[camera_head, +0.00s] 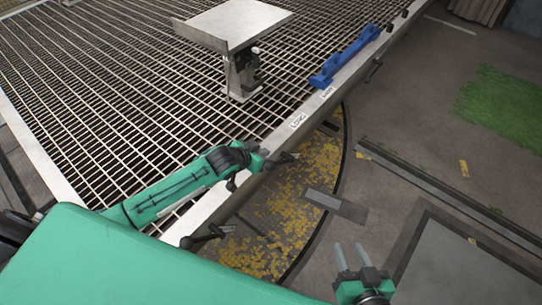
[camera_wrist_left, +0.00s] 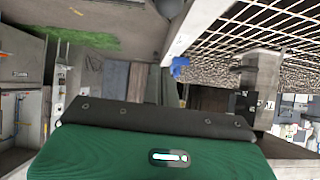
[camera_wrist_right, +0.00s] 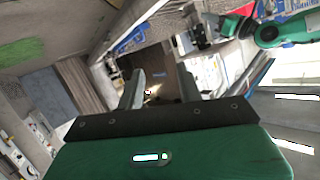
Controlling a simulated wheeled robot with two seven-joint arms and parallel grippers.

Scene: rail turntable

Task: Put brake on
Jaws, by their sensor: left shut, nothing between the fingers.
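My left gripper (camera_head: 268,154) is at the near side edge of the grated turntable deck (camera_head: 215,207), with its fingers shut and empty. In the left wrist view its closed fingers (camera_wrist_left: 163,86) point past the deck edge. A dark lever-like part (camera_head: 284,158) shows right at its tip; I cannot tell whether they touch. Similar dark levers stick out from the edge nearer me (camera_head: 205,236) and farther along (camera_head: 373,70). I cannot tell which is the brake. My right gripper (camera_head: 352,257) is open and empty over the floor; its spread fingers show in the right wrist view (camera_wrist_right: 160,88).
A blue bracket (camera_head: 345,58) lies along the deck edge, near two small labels (camera_head: 298,120). A grey plate on a post (camera_head: 236,27) stands on the grating. Floor rails (camera_head: 450,195) run at the right. Open floor lies beyond the edge, with a green patch (camera_head: 503,105).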

